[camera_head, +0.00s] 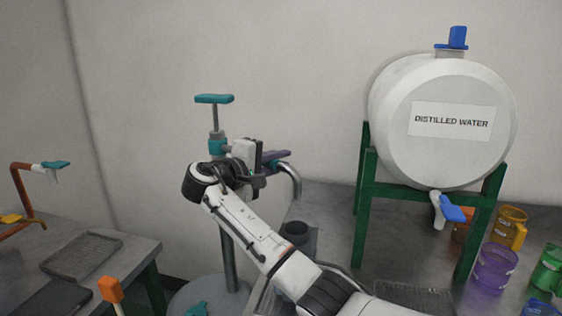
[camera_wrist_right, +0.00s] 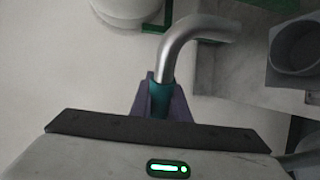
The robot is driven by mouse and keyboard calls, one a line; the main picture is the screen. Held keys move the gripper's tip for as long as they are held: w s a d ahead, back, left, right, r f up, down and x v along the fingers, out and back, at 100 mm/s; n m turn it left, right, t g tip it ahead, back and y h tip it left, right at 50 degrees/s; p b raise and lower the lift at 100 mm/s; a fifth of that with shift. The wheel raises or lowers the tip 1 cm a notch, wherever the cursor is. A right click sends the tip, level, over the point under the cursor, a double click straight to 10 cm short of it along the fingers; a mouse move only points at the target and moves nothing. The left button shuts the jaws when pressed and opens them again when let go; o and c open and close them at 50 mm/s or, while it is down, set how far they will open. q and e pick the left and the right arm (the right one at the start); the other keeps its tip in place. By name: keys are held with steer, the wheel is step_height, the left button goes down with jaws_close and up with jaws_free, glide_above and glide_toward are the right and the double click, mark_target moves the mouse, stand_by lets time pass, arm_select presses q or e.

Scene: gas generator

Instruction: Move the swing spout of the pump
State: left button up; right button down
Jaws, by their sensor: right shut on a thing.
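The pump (camera_head: 229,258) is a grey upright post with a teal T-handle (camera_head: 214,99) on top, standing left of the middle in the head view. Its swing spout (camera_head: 293,178) is a curved silver pipe with a teal sleeve, bending down on the right. In the wrist view the spout (camera_wrist_right: 182,40) curves up and to the right. My right gripper (camera_head: 275,160) is shut on the teal sleeve; its purple fingers (camera_wrist_right: 158,102) sit on both sides of it. My wrist hides part of the pump head. My left gripper is out of view.
A dark cup-like container (camera_head: 296,233) stands on the grey counter below the spout. A white distilled water barrel (camera_head: 391,120) rests on a green stand (camera_head: 363,200) at right. Coloured mugs (camera_head: 495,266) stand beside it. A lower table with a tray (camera_head: 82,253) is at left.

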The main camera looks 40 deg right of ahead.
mark_target(267, 165)
steer(key=c, duration=1.7)
jaws_free()
steer(key=shift+a, duration=0.1)
steer(key=b+v, duration=0.1)
steer(key=v, duration=0.8)
steer(key=shift+b, duration=0.4)
steer(key=shift+s+a+r, duration=0.1)
steer(key=shift+s+a, duration=0.05)
steer(key=shift+a, duration=0.45)
